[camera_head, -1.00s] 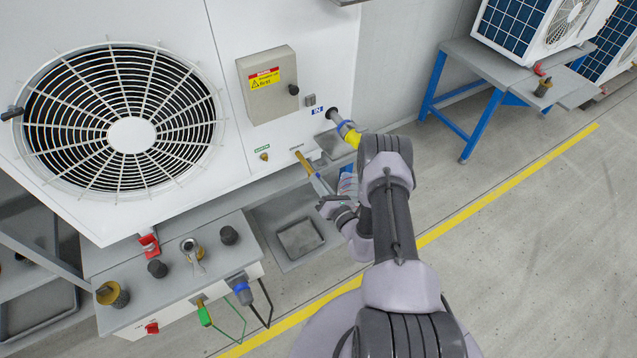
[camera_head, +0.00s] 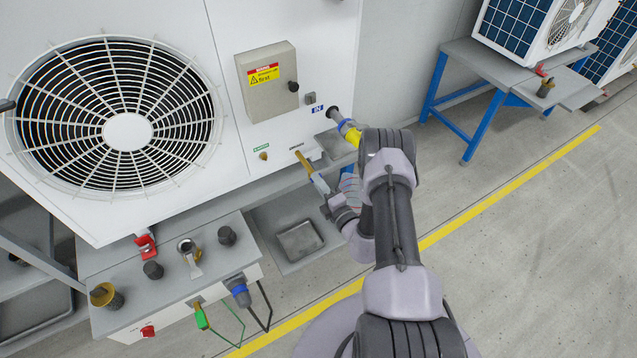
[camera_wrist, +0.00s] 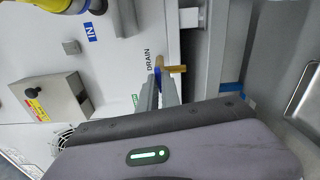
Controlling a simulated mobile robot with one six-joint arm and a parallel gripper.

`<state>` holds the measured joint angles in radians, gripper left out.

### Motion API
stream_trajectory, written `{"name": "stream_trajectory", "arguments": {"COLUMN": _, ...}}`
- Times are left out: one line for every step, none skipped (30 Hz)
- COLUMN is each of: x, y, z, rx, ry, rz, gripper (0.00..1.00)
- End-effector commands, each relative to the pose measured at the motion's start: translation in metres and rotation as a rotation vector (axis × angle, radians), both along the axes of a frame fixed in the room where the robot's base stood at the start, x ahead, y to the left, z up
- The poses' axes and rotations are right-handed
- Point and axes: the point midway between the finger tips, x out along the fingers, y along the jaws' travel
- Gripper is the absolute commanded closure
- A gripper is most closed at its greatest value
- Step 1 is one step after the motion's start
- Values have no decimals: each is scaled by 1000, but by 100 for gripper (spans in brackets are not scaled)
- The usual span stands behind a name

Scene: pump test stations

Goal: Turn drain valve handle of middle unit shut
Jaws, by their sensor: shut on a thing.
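The middle unit (camera_head: 230,180) is the white cabinet with the large round fan grille. Its drain valve shows as a brass piece (camera_head: 303,161) low on the front panel, and the brass also shows in the wrist view (camera_wrist: 176,69) beside the word DRAIN. A blue valve handle (camera_wrist: 158,73) sits against the brass, mostly covered by the fingers. My gripper (camera_wrist: 158,80) is shut on this handle. In the head view my gripper (camera_head: 316,182) reaches the valve from below right. The handle's exact angle is hard to tell.
A grey switch box (camera_head: 267,82) with a warning label is above the valve. A pipe with a yellow and blue fitting (camera_head: 350,132) juts out right of it. A shallow tray (camera_head: 299,239) lies below. A bench with knobs (camera_head: 170,280) stands at lower left.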

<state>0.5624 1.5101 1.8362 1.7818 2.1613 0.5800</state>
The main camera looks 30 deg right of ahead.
Motion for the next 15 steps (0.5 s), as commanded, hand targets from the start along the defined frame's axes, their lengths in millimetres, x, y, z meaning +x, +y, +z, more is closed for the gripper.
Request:
{"name": "stream_trajectory", "arguments": {"x": 1, "y": -1, "z": 1, "rx": 20, "ry": -3, "rz": -1, "gripper": 100}}
{"name": "stream_trajectory", "arguments": {"x": 1, "y": -1, "z": 1, "rx": 34, "ry": -3, "rz": -1, "gripper": 100}}
{"name": "stream_trajectory", "arguments": {"x": 1, "y": -1, "z": 1, "rx": 52, "ry": -2, "rz": -1, "gripper": 100}}
{"name": "stream_trajectory", "arguments": {"x": 1, "y": -1, "z": 1, "rx": 64, "ry": -2, "rz": -1, "gripper": 100}}
{"name": "stream_trajectory", "arguments": {"x": 1, "y": -1, "z": 2, "rx": 74, "ry": -2, "rz": -1, "gripper": 100}}
{"name": "stream_trajectory", "arguments": {"x": 1, "y": -1, "z": 2, "rx": 87, "ry": -1, "rz": -1, "gripper": 100}}
{"name": "stream_trajectory", "arguments": {"x": 1, "y": -1, "z": 2, "rx": 95, "ry": -1, "rz": -1, "gripper": 100}}
{"name": "stream_trajectory", "arguments": {"x": 1, "y": -1, "z": 2, "rx": 102, "ry": -1, "rz": -1, "gripper": 100}}
{"name": "stream_trajectory", "arguments": {"x": 1, "y": -1, "z": 2, "rx": 111, "ry": 0, "rz": -2, "gripper": 100}}
{"name": "stream_trajectory", "arguments": {"x": 1, "y": -1, "z": 2, "rx": 117, "ry": 0, "rz": -2, "gripper": 100}}
{"name": "stream_trajectory", "arguments": {"x": 1, "y": -1, "z": 2, "rx": 122, "ry": 0, "rz": -2, "gripper": 100}}
{"name": "stream_trajectory", "arguments": {"x": 1, "y": -1, "z": 2, "rx": 126, "ry": 0, "rz": -2, "gripper": 100}}
{"name": "stream_trajectory", "arguments": {"x": 1, "y": -1, "z": 2, "rx": 129, "ry": 0, "rz": -2, "gripper": 100}}
{"name": "stream_trajectory", "arguments": {"x": 1, "y": -1, "z": 2, "rx": 131, "ry": -1, "rz": -1, "gripper": 100}}
{"name": "stream_trajectory", "arguments": {"x": 1, "y": -1, "z": 2, "rx": 134, "ry": -1, "rz": -1, "gripper": 100}}
